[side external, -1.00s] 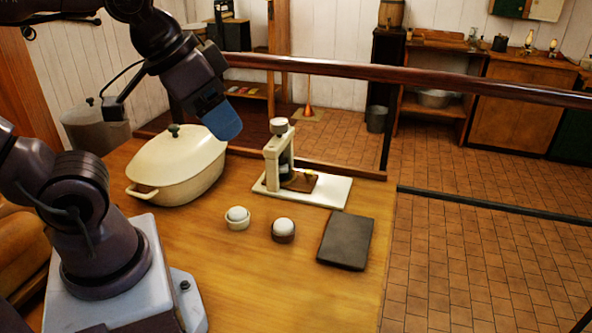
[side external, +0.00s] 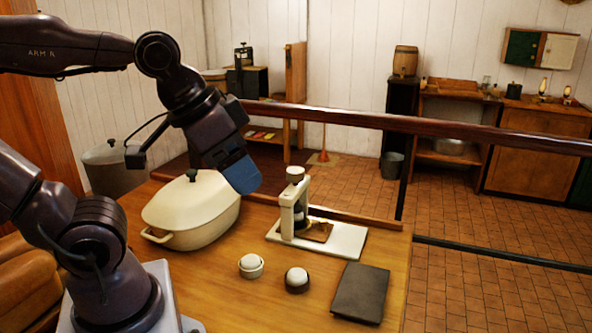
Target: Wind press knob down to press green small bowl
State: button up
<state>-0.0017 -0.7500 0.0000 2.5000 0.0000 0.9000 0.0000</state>
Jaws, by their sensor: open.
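The press (side external: 288,216) is a cream upright frame on a pale base plate (side external: 346,243) on the wooden table. Its light round knob (side external: 295,174) is on top. Something small and dark sits under the press head, with a brown piece (side external: 318,231) beside it; I cannot tell whether it is a green bowl. A pale small bowl (side external: 250,270) and a dark small bowl (side external: 297,284), each with a white round thing in it, stand in front of the press. My gripper (side external: 243,178), with blue fingers, is open and empty, left of the knob at about its height in the picture, apart from it.
A large cream lidded pot (side external: 190,212) stands left of the press, below my gripper. A dark flat slab (side external: 360,293) lies at the table's right front. A wooden rail (side external: 400,124) runs behind the table.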

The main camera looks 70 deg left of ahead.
jog(key=shift+w+a+f+n+g, duration=0.4)
jog(key=shift+a+f+g, duration=0.1)
jog(key=shift+a+f, duration=0.3)
jog(key=n+g, duration=0.5)
jog(key=n, duration=1.5)
send_near(296, 170)
jog(key=shift+m, duration=0.3)
notch_tip(296, 170, down, 10)
jog(key=shift+s+f, duration=0.1)
jog(key=shift+s, duration=0.05)
jog(key=c, duration=0.9)
